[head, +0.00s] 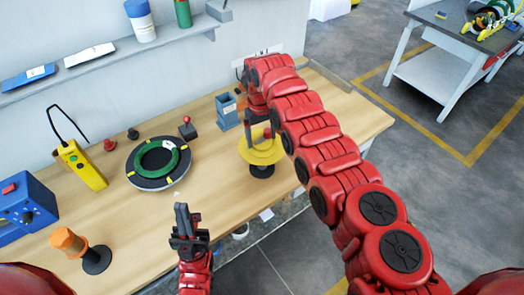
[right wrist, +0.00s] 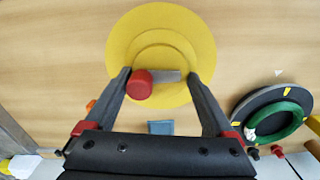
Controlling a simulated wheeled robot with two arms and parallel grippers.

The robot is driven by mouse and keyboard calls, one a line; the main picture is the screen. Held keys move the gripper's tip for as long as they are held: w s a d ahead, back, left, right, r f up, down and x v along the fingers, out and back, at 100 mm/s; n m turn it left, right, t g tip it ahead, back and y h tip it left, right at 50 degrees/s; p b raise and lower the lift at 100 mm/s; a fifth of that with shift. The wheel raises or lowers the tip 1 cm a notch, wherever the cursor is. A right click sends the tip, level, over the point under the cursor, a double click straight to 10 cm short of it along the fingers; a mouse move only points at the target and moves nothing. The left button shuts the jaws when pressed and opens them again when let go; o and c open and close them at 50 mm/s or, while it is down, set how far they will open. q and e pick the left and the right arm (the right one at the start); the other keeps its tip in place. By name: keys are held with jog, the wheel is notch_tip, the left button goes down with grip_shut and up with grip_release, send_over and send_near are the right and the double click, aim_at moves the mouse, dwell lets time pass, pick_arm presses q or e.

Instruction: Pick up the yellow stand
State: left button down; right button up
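The yellow stand (head: 261,152), a wide yellow disc above a dark round base, stands upright near the table's front edge in the head view. In the right wrist view its stepped yellow disc (right wrist: 155,25) fills the top centre, with a red cylinder (right wrist: 139,84) and a grey bar in front. My right gripper (right wrist: 158,76) is open, its fingers either side of the red cylinder and bar; whether they touch is unclear. In the head view the arm partly hides this gripper. My left gripper (head: 184,206) points upward in front of the table, apart from the stand; its finger gap is unclear.
A green coil (head: 172,168) lies on a black round plate to the left. A blue-grey holder (head: 227,112) stands behind the yellow stand.

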grip_shut()
jog(key=shift+w+r, duration=0.1)
jog(key=shift+r, duration=0.05)
